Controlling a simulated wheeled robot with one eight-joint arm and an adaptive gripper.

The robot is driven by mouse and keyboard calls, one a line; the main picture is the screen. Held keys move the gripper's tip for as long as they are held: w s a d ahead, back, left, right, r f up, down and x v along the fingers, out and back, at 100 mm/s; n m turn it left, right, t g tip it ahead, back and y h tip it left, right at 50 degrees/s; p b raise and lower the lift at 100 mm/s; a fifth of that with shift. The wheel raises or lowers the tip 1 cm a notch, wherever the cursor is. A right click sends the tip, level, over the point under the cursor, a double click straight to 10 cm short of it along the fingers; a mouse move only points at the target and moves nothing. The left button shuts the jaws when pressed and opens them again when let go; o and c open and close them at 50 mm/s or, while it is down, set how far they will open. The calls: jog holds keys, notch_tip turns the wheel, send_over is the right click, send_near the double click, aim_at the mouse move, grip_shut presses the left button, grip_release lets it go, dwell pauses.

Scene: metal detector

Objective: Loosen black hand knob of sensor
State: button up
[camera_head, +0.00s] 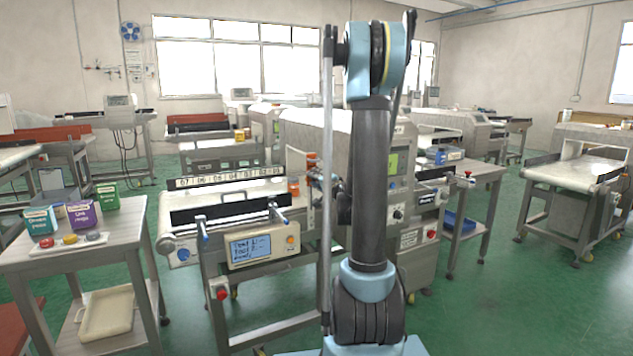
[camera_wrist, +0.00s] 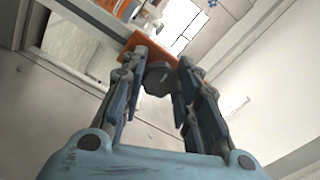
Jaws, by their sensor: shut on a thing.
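The black hand knob (camera_wrist: 157,82) shows in the wrist view as a small dark faceted piece between my fingers. It sits against an orange bracket (camera_wrist: 137,40) of the sensor. My gripper (camera_wrist: 160,68) has one finger on each side of the knob and is shut on it, at the fingertips. In the head view my upright arm stands in front of the metal detector (camera_head: 316,130), and the knob cannot be made out there. A small orange part (camera_head: 293,186) shows beside the conveyor, left of my arm.
The conveyor has a control panel with a blue screen (camera_head: 250,248) at its front. A side table (camera_head: 125,225) with coloured boxes stands at the left. Another table (camera_head: 480,178) stands to the right. Green floor is clear at the lower right.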

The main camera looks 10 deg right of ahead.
jog(key=o, duration=1.1)
jog(key=shift+a, duration=0.1)
jog(key=shift+c, duration=0.2)
jog(key=v, duration=1.2)
